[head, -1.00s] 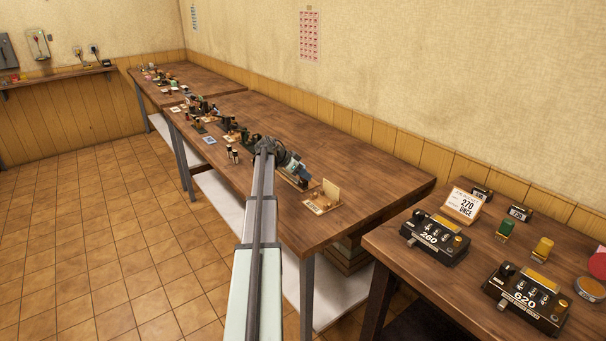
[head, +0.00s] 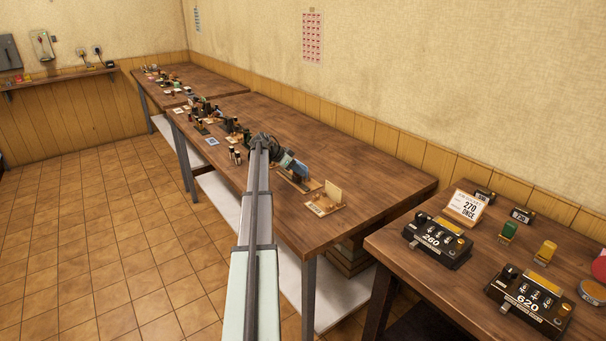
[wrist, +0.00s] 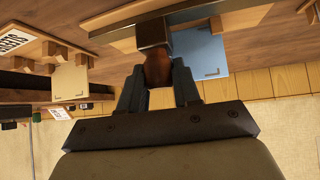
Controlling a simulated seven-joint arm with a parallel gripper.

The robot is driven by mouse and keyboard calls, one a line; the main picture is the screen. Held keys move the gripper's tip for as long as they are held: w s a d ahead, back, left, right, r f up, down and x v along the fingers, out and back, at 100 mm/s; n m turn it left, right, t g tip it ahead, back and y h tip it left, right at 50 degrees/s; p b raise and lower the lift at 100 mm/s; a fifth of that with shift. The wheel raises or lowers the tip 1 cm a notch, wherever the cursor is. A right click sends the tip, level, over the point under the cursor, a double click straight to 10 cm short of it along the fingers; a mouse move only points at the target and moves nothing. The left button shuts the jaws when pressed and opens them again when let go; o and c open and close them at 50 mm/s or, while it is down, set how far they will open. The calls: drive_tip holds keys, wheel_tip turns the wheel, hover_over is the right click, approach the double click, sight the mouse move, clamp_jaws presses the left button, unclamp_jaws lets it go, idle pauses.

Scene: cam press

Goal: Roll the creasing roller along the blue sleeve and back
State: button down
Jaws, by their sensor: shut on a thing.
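In the wrist view, my gripper (wrist: 158,88) is shut on the brown wooden handle of the creasing roller (wrist: 158,68). The roller's dark head is at the far end of the handle, beside the blue sleeve (wrist: 203,52). The sleeve is a flat blue piece with dark corner marks, lying partly behind the roller and one finger. I cannot tell whether the roller touches it. The roller is too small to make out there.
A wooden stand with a cream card (head: 333,192) is on the table to the right; the card also shows in the wrist view (wrist: 70,80). Several small items (head: 205,110) crowd the table to the left. The table's back right (head: 370,165) is clear.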

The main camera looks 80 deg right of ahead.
drive_tip(key=w+d, duration=0.8)
drive_tip(key=shift+w+d, duration=0.15)
drive_tip(key=c, duration=0.9)
unclamp_jaws()
drive_tip(key=shift+o, duration=0.4)
drive_tip(key=v, duration=1.3)
drive_tip(key=shift+w+r, duration=0.2)
drive_tip(key=shift+r, duration=0.1)
